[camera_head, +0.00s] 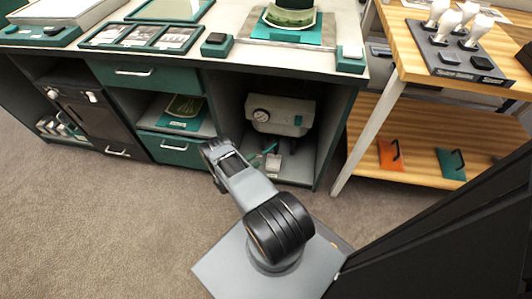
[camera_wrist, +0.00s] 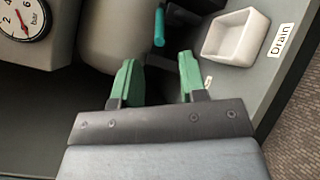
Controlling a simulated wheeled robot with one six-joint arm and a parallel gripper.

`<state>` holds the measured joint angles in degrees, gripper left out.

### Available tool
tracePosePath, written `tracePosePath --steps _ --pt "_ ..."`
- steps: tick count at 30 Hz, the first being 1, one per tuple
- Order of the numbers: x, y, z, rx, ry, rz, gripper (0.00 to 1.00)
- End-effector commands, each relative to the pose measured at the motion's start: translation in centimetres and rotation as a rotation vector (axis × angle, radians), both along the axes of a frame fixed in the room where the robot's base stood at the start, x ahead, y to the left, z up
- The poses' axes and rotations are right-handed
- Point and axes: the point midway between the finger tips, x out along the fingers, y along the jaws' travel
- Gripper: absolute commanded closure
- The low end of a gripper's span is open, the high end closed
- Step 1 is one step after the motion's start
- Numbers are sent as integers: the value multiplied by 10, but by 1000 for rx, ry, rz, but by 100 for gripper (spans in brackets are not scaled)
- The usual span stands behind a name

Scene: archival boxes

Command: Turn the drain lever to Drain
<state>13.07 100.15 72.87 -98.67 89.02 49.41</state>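The drain lever is a teal handle (camera_wrist: 159,27) at the top of the wrist view, below the grey tank. A "Drain" label (camera_wrist: 281,40) is beside a small white cup (camera_wrist: 236,38), to the right of the lever. My gripper (camera_wrist: 158,62) has two green fingers, spread apart with nothing between them. The lever is just beyond the fingertips, apart from them. In the head view the grey compressor (camera_head: 282,117) sits in the open cabinet bay, and my arm reaches into the bay below it. The lever's pivot is not clear.
A round pressure gauge (camera_wrist: 22,18) is at the left of the wrist view. The bay's side walls and the counter (camera_head: 225,65) above bound the space. A wooden shelf unit (camera_head: 420,125) with orange and green handled items stands to the right. Carpet (camera_head: 100,220) is open at left.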

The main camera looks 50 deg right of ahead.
Motion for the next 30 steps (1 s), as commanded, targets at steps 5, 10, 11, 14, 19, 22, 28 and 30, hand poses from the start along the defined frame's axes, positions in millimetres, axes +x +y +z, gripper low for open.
tracePosePath --steps 5,10,11,14,19,22,28,30 --pt "-3 -35 -2 1 -1 -4 61" --pt "-5 -59 -1 1 0 -3 61" --pt "-5 -63 -1 1 0 -4 61" --pt "-6 -72 -1 1 -1 -2 61" --pt "-6 -80 0 1 0 0 61" --pt "-6 -81 0 1 1 0 61" --pt "-6 -81 0 1 1 0 61" --pt "-6 -81 0 1 1 0 66"
